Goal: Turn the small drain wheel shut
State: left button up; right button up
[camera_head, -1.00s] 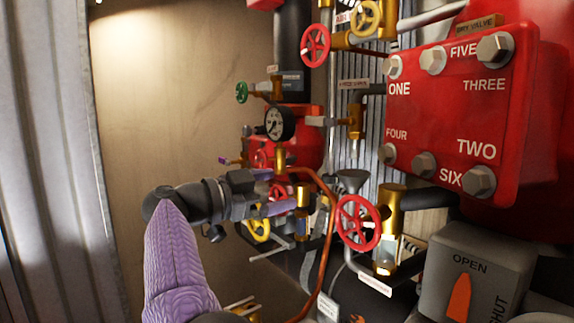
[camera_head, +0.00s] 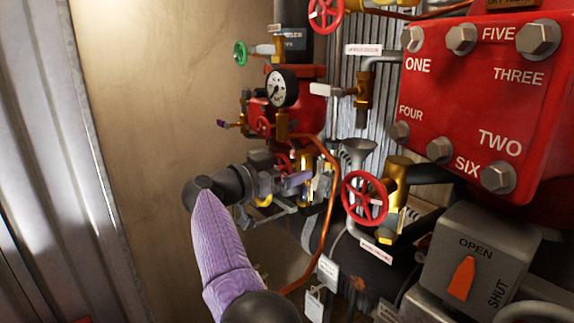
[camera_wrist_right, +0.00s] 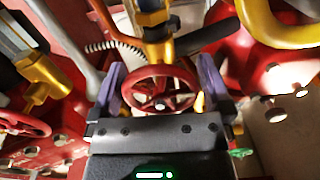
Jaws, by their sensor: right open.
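In the right wrist view a small red handwheel (camera_wrist_right: 160,88) with a brass stem sits between the two purple fingers of my open right gripper (camera_wrist_right: 162,84). The fingers stand on either side of the rim; I cannot tell whether they touch it. No label naming the drain wheel is readable. My left gripper is not in view.
A larger red wheel (camera_head: 365,198) on a brass valve stands right of the gripper. A copper pipe (camera_head: 330,225) curves close beside it. A pressure gauge (camera_head: 281,87) is above. A red bolted plate (camera_head: 475,105) and a grey OPEN/SHUT box (camera_head: 476,262) are at the right.

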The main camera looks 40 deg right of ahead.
jog(key=shift+c, duration=0.3)
jog(key=c, duration=0.9)
